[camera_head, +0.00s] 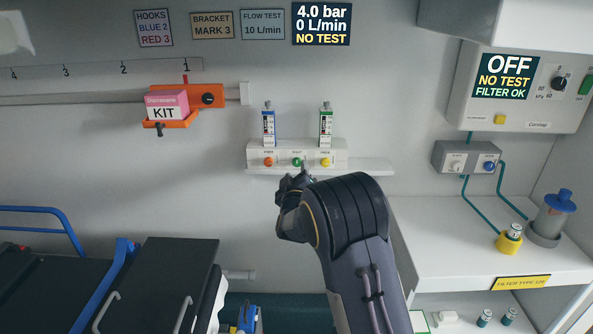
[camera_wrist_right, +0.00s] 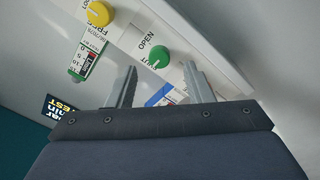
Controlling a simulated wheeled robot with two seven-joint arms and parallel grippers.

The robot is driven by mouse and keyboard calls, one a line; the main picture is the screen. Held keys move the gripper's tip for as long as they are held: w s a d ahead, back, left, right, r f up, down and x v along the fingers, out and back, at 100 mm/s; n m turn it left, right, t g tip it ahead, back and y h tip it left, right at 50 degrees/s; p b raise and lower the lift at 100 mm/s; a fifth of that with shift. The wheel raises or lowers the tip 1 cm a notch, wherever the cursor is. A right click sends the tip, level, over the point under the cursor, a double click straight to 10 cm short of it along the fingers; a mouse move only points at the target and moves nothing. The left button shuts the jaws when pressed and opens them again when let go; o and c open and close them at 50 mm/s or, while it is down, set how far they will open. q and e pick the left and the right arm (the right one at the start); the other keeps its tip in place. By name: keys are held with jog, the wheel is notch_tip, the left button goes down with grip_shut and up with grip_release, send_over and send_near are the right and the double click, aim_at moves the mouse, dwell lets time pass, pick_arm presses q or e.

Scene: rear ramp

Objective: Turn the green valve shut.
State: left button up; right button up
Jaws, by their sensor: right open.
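The green valve (camera_head: 297,162) is a round knob in the middle of a white wall panel (camera_head: 255,158), between an orange knob (camera_head: 268,162) and a yellow knob (camera_head: 325,162). In the right wrist view the green valve (camera_wrist_right: 159,57) has an OPEN label (camera_wrist_right: 147,40) beside it and a second label partly hidden. My right gripper (camera_head: 302,170) is just below and in front of the panel. In the wrist view its open fingers (camera_wrist_right: 160,68) point at the green valve, one to each side. I cannot tell whether they touch it. My left gripper is not in view.
Blue (camera_head: 268,127) and green (camera_head: 326,125) flowmeters stand above the panel. A wall display (camera_head: 321,24) reads 4.0 bar, 0 L/min, NO TEST. A KIT box (camera_head: 166,105) sits on an orange bracket at left. A stretcher (camera_head: 160,285) is lower left, a white counter (camera_head: 440,235) right.

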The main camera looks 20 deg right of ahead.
jog(key=v, duration=0.4)
jog(key=shift+d, duration=0.1)
dwell(0.3)
jog(key=s+a+f+m+g+y, duration=0.1)
jog(key=s+a+g+y, duration=0.2)
jog(key=s, duration=1.1)
jog(key=s+a+f+m+g+y, duration=0.2)
jog(key=s+a+g+y, duration=0.2)
jog(key=s, duration=1)
jog(key=s+a+f+m+g+y, duration=0.2)
jog(key=s+a+g+y, duration=0.2)
jog(key=s, duration=1)
jog(key=shift+y, duration=0.5)
